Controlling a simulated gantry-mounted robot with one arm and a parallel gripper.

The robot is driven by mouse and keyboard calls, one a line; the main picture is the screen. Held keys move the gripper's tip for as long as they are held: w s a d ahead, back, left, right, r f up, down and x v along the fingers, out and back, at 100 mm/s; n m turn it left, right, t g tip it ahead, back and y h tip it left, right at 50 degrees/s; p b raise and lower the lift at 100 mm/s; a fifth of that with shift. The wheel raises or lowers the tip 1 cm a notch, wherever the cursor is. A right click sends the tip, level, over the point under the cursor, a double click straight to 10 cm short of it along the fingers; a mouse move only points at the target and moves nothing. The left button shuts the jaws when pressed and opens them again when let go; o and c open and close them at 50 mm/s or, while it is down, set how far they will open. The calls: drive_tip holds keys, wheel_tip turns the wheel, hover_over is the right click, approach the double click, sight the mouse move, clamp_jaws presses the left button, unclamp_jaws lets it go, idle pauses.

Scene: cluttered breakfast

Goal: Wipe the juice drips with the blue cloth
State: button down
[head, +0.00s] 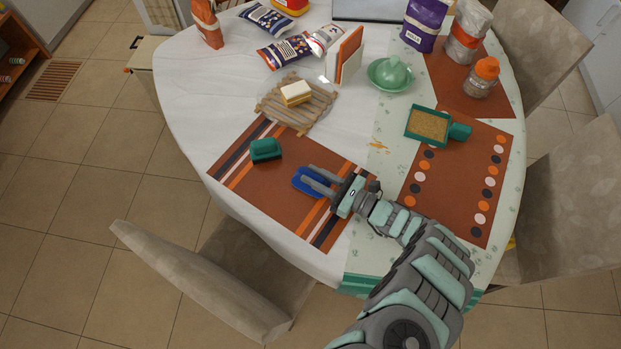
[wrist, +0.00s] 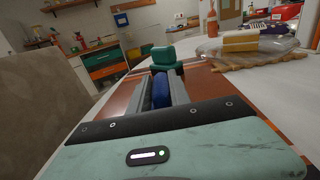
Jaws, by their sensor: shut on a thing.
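The blue cloth (head: 309,188) is between the fingers of my gripper (head: 308,174), low over the striped brown placemat (head: 262,198). In the wrist view the blue cloth (wrist: 160,90) shows as a folded bundle pinched between the two fingers of my gripper (wrist: 163,88). I cannot tell whether the cloth touches the mat. Orange juice drips (head: 378,146) lie on the pale green runner, up and to the right of my gripper. The drips do not show in the wrist view.
A dark green block-like object (head: 265,149) sits on the same mat, ahead of my fingertips. A green tray (head: 428,125) lies right of the drips. Chairs (head: 190,275) surround the table.

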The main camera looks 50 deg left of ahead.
drive_tip(key=shift+r+p, duration=2.15)
drive_tip(key=shift+r, duration=0.3)
drive_tip(key=shift+w, duration=0.1)
